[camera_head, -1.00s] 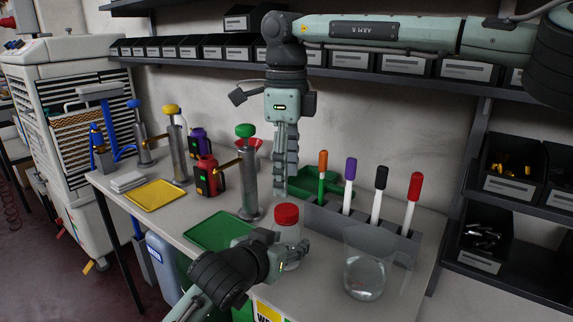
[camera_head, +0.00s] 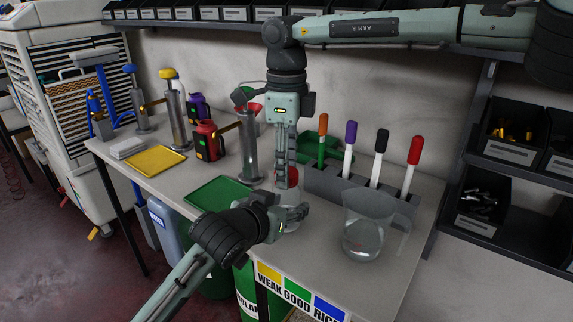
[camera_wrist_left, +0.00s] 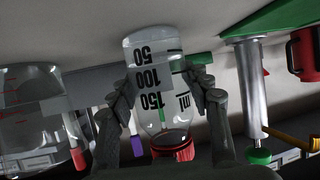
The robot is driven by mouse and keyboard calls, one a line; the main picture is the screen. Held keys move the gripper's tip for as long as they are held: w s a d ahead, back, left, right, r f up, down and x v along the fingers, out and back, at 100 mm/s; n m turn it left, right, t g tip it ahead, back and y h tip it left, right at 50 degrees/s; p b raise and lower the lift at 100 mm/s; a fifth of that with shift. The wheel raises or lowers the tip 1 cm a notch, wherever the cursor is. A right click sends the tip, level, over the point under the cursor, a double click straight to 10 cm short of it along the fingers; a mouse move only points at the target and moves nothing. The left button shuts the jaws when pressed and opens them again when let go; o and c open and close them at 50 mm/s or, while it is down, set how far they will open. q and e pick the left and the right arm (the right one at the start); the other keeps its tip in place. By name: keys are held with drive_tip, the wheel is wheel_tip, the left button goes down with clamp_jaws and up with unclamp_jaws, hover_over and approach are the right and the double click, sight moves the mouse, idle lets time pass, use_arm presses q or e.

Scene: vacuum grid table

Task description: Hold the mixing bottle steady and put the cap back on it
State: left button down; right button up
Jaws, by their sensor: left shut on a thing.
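The mixing bottle is clear with black volume marks and shows large in the left wrist view (camera_wrist_left: 150,75), where it appears upside down. A red cap (camera_wrist_left: 172,151) sits at its mouth; I cannot tell how firmly it is seated. In the head view the cap (camera_head: 293,177) is partly hidden by my right gripper. My left gripper (camera_head: 292,217) is shut on the bottle, one finger on each side. My right gripper (camera_head: 284,184) points straight down, its fingertips level with the cap; its jaw opening is unclear.
A clear beaker (camera_head: 367,228) stands to the right, near the table front. A grey rack (camera_head: 345,190) with several coloured markers stands behind. A green tray (camera_head: 216,193), a steel cylinder (camera_head: 251,155) and a red jug (camera_head: 209,142) are to the left.

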drive_tip(key=c, duration=0.7)
drive_tip(key=o, duration=1.3)
drive_tip(key=shift+o, duration=0.2)
wheel_tip(320, 180, up, 12)
use_arm(q)
drive_tip(key=c, duration=0.6)
unclamp_jaws()
drive_tip(key=shift+s, duration=0.1)
drive_tip(key=v, duration=1.2)
